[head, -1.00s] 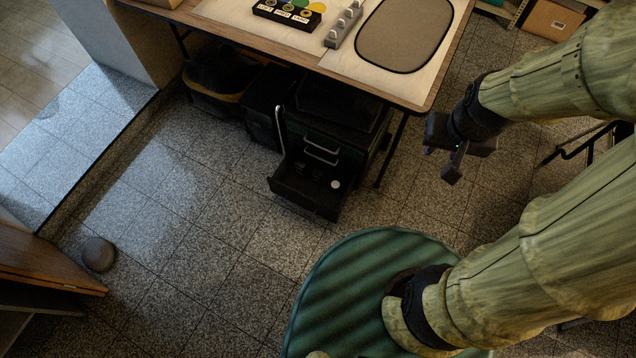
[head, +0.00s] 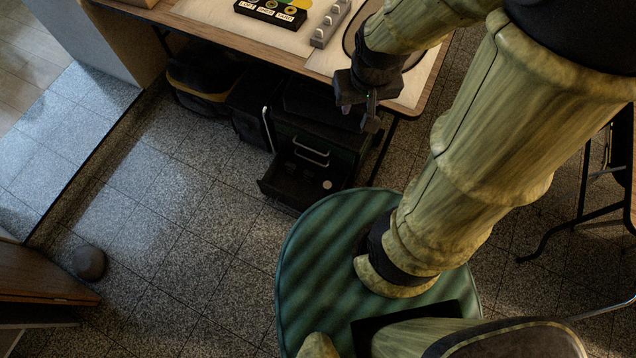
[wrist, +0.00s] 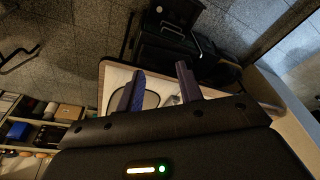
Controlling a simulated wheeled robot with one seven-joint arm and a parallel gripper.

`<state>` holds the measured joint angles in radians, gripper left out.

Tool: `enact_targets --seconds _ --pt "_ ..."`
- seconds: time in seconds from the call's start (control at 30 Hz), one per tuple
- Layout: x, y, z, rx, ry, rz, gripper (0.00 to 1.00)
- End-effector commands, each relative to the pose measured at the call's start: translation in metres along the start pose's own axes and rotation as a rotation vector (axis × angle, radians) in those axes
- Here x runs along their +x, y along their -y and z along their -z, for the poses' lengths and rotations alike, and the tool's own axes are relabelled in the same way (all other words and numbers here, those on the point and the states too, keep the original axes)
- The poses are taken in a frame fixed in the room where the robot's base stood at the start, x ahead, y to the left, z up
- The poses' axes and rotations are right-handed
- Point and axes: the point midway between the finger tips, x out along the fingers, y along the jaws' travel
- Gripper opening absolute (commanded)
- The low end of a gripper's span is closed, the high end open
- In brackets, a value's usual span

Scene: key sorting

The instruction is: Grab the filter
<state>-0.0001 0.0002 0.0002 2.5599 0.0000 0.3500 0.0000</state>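I cannot tell for certain which thing is the filter. A small round white item (head: 327,185) lies in the open bottom drawer (head: 290,190) of the dark cabinet (head: 318,140) under the table, with other small dim items beside it. My gripper (head: 358,115) is above and to the right of the drawer in the head view, in front of the table's near edge. In the wrist view my gripper (wrist: 160,78) has its two fingers spread apart with nothing between them. The cabinet (wrist: 168,45) shows beyond the fingertips there.
The wooden table (head: 225,33) holds a labelled black tray (head: 270,12), a grey block with pegs (head: 330,25) and a dark mat partly behind my arm. Dark bags (head: 205,85) stand under it. A grey round object (head: 89,262) lies on open floor at left.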

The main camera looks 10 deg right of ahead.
Motion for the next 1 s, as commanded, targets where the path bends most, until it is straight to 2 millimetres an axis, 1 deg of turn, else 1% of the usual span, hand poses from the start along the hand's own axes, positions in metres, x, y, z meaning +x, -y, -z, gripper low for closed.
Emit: enact_targets --seconds 0.3,0.37,0.4,0.47,0.5,0.53,0.57,0.67,0.77,0.8,0.87,0.9,0.97,1.0 --pt "0.0 0.0 0.0 0.0 0.0 0.0 0.36" --pt "0.001 0.0 0.0 0.0 0.0 0.0 0.48" --pt "0.002 0.0 0.0 0.0 0.0 0.0 0.56" --pt "0.008 0.0 0.001 -0.001 0.001 -0.001 0.68" --pt "0.014 0.0 0.001 -0.002 0.001 -0.001 0.72" --pt "0.02 0.0 0.002 -0.003 0.002 -0.001 0.72" --pt "0.028 -0.001 0.003 -0.004 0.004 -0.002 0.72" --pt "0.058 0.0 0.006 -0.012 0.01 -0.003 0.72" --pt "0.096 -0.002 0.012 -0.019 0.013 -0.005 0.72" --pt "0.111 -0.002 0.014 -0.022 0.015 -0.006 0.72" --pt "0.134 -0.003 0.017 -0.027 0.019 -0.008 0.72" --pt "0.149 -0.003 0.019 -0.03 0.02 -0.008 0.72" --pt "0.172 -0.004 0.022 -0.035 0.023 -0.009 0.72" --pt "0.188 -0.004 0.024 -0.038 0.025 -0.009 0.72"
